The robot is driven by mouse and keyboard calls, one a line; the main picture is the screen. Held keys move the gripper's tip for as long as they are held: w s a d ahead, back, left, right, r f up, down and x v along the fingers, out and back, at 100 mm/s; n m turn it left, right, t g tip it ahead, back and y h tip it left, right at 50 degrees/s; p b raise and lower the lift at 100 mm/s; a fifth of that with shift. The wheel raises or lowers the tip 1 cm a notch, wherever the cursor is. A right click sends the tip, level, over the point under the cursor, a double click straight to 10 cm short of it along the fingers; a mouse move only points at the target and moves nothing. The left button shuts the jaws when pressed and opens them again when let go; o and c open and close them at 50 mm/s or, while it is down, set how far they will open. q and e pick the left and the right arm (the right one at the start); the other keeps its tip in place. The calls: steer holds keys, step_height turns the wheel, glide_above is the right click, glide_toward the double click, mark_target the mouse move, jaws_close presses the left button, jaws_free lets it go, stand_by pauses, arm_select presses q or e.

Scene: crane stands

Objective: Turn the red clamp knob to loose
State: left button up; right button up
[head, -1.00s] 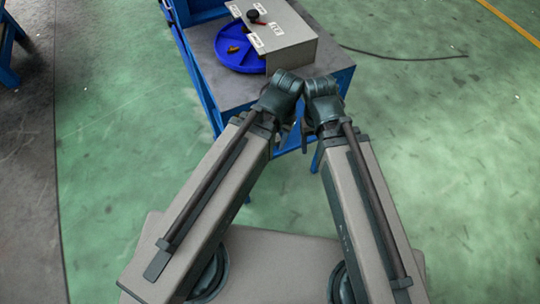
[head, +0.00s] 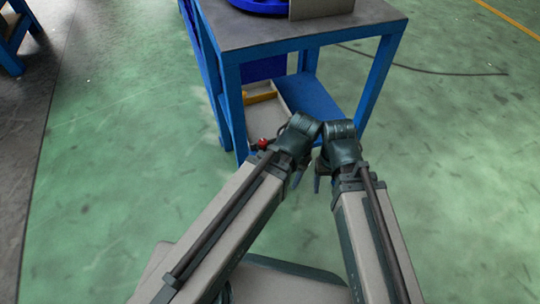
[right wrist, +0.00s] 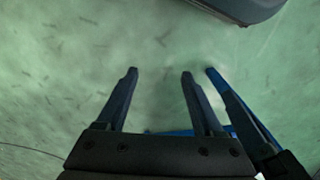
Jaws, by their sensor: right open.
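A small red knob-like part (head: 263,143) shows low at the table's front, just left of my left forearm in the head view. It is partly hidden, and I cannot tell whether it is the clamp knob. The beige box (head: 320,8) on the table top is cut off by the upper edge; its labelled top face is out of view. My right gripper (head: 318,184) points down in front of the table; in the right wrist view (right wrist: 160,73) its fingers are apart with only floor between them. My left gripper (head: 294,181) hangs close beside it, jaws unclear.
The blue-framed table (head: 340,30) stands ahead, with a blue round tray (head: 262,6) on top. A lower shelf (head: 310,95) carries a shallow tray (head: 272,120) with a yellow item (head: 262,97). A cable (head: 430,66) lies on the right floor.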

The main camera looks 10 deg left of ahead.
step_height(320, 180, down, 5)
steer(key=w+a+m+y+b, duration=0.1)
steer(key=a+m+y+b, duration=0.1)
steer(key=m+b, duration=0.1)
steer(key=m+t+y+b, duration=0.1)
steer(key=m+y+b, duration=0.4)
steer(key=m+y, duration=1.1)
glide_toward(265, 141)
steer(key=a+m+h+b, duration=0.1)
steer(key=a, duration=0.1)
steer(key=a+m+h+b, duration=0.1)
steer(key=a+b, duration=0.1)
steer(key=a+m+h+b, duration=0.1)
steer(key=a+b, duration=0.1)
steer(key=a, duration=0.1)
steer(key=shift+a+h, duration=0.1)
steer(key=shift+h, duration=0.2)
arm_select(q)
step_height(265, 141, down, 15)
steer(key=shift+f+b, duration=0.2)
steer(key=shift+b, duration=0.1)
arm_select(e)
steer(key=shift+a, duration=0.5)
steer(key=shift+w, duration=0.1)
jaws_close()
